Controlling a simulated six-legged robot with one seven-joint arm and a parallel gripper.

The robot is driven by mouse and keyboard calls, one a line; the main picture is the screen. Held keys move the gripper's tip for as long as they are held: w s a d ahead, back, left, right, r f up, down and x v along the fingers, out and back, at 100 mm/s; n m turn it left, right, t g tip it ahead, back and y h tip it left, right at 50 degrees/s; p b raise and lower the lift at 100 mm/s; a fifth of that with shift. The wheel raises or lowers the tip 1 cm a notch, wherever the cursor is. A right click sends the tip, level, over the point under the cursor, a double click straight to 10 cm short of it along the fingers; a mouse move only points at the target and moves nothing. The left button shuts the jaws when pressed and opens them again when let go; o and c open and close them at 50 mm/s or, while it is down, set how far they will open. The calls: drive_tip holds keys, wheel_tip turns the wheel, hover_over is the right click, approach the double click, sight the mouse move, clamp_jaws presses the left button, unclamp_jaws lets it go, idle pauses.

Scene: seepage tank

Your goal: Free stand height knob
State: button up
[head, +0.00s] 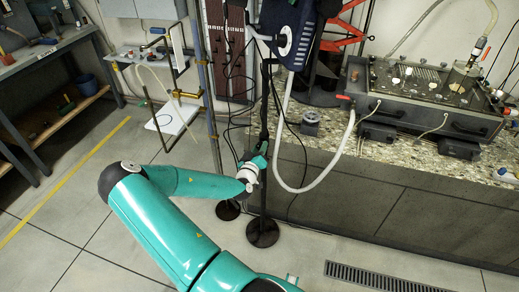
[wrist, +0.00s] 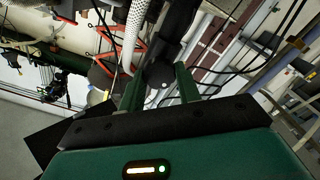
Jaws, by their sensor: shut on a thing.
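A black stand (head: 263,232) with a thin upright pole and a round foot stands on the floor in front of the stone-topped bench. My gripper (head: 260,152) is at the pole, well above the foot. In the wrist view my gripper (wrist: 160,88) has its two green fingers on either side of the dark, round stand height knob (wrist: 160,73). The fingers are shut on it. The black pole runs up and away behind the knob. In the head view the knob is too small and too hidden by my gripper to make out.
A second round black foot (head: 228,210) stands just left. A white hose (head: 310,186) loops down right of the pole, and black cables hang close by. The bench (head: 390,165) carries a grey tank unit (head: 425,100). A floor drain (head: 385,278) lies at front right; the left floor is clear.

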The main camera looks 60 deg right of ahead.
drive_tip(key=n, duration=1.3)
drive_tip(key=shift+f, duration=0.15)
drive_tip(key=shift+s, duration=0.1)
idle(0.4)
drive_tip(key=o, duration=1)
drive_tip(key=shift+c, duration=0.2)
drive_tip(key=shift+a, duration=0.15)
drive_tip(key=s+a, duration=0.2)
drive_tip(key=a, duration=1.1)
drive_tip(key=shift+a, duration=0.25)
